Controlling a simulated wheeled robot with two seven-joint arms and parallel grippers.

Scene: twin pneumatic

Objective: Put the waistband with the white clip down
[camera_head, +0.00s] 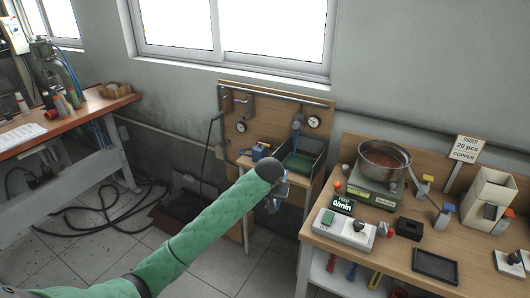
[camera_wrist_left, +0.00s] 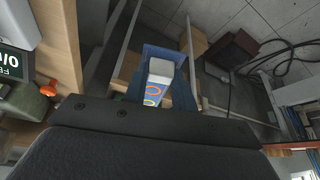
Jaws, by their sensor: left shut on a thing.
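My left gripper (camera_head: 277,194) is at the end of the green arm, in front of the small wooden bench and left of the large table. In the left wrist view it is shut on a small pale piece (camera_wrist_left: 159,73) with coloured rings on its face, with blue parts (camera_wrist_left: 183,93) around it. The piece is held over the gap beside the bench. I cannot make out a waistband or clip for certain, nor tell whether this piece is one. My right gripper is not in view.
A green-lined tray (camera_head: 300,162) and a blue device (camera_head: 261,151) stand on the small bench. The large table (camera_head: 395,250) holds a scale with a copper-coloured pot (camera_head: 384,160), a switch box (camera_head: 346,228) and a black tray (camera_head: 435,266). Black hoses (camera_head: 105,215) lie on the floor.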

